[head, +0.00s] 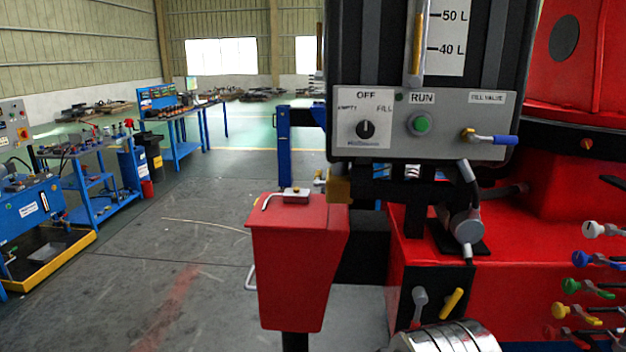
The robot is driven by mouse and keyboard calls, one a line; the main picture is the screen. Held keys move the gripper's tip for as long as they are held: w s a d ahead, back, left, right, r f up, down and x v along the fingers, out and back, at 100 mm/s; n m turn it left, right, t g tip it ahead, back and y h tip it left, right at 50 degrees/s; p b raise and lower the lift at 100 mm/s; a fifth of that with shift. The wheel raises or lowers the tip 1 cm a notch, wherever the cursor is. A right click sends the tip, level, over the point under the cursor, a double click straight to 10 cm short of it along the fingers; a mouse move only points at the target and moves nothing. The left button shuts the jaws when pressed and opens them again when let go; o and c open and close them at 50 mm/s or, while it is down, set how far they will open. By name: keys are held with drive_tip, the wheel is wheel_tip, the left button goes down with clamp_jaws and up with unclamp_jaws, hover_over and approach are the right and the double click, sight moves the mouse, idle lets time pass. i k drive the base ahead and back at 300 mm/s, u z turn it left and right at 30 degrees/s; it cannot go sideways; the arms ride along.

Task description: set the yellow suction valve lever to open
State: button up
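A yellow lever (453,303) sits on a black panel (407,289) on the front of the red machine, low in the head view. It is tilted, its upper end to the right. A grey lever (419,302) stands beside it on the left. Another yellow-handled lever (565,311) is in the column of coloured levers at the right. No label shows which yellow one is the suction valve. A silver rounded part (447,339), possibly mine, covers the area just below the panel. My gripper fingers do not show.
Above is a control box (428,148) with a selector knob (366,130), a green RUN button (421,124) and a blue-handled fill valve (490,139). A red bin-shaped box (292,262) stands left of the panel. Open floor (190,240) lies further left, before blue workbenches (95,190).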

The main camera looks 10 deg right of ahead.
sight(317, 183)
drive_tip(key=k, duration=1.3)
drive_tip(key=u, duration=0.35)
drive_tip(key=i, duration=0.75)
drive_tip(key=u, duration=0.8)
drive_tip(key=i, duration=2.65)
drive_tip(key=z, duration=0.5)
